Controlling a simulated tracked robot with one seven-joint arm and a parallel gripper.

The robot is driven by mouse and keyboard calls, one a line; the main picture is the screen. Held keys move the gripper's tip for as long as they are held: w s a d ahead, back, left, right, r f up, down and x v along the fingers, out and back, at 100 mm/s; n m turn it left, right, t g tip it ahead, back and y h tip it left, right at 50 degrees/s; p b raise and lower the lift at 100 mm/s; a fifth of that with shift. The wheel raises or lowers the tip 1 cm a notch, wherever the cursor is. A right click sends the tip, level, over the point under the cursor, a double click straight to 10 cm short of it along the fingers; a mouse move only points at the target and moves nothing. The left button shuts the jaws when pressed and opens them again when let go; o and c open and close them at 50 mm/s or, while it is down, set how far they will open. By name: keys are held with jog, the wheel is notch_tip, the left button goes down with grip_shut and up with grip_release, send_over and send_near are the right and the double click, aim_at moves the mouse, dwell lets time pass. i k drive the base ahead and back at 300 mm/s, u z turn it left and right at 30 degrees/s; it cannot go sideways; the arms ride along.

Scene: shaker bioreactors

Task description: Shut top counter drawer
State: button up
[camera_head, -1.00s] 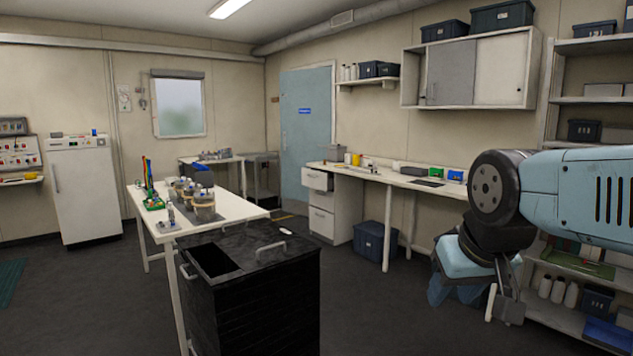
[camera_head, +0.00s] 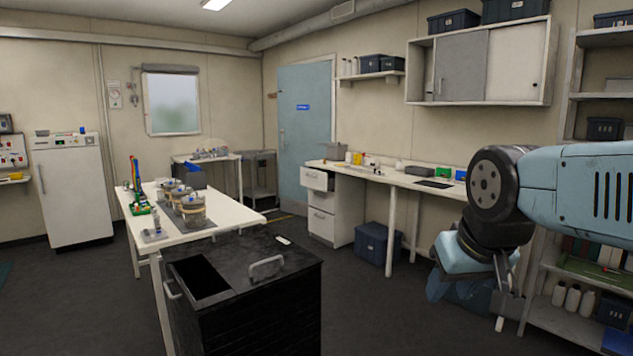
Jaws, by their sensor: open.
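The top counter drawer (camera_head: 315,180) is white and sticks out from the drawer unit under the left end of the wall counter (camera_head: 385,172). It stands open. The lower drawers (camera_head: 321,224) below it look shut. My gripper (camera_head: 505,312) hangs at the right side of the view, pointing down below my blue arm. It is far from the drawer, well to its right and nearer to me. Nothing shows between its fingers, though the fingertips are small and partly hard to make out.
A black cart (camera_head: 262,315) stands close in front. A white table (camera_head: 228,214) with beakers and racks stands behind it at left. A dark blue bin (camera_head: 372,243) sits on the floor right of the drawer unit. Open floor lies between cart and counter.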

aim_at(323, 181)
jog(key=u, duration=0.25)
jog(key=k, duration=0.75)
jog(key=z, duration=0.4)
jog(key=i, duration=2.4)
jog(key=z, duration=0.2)
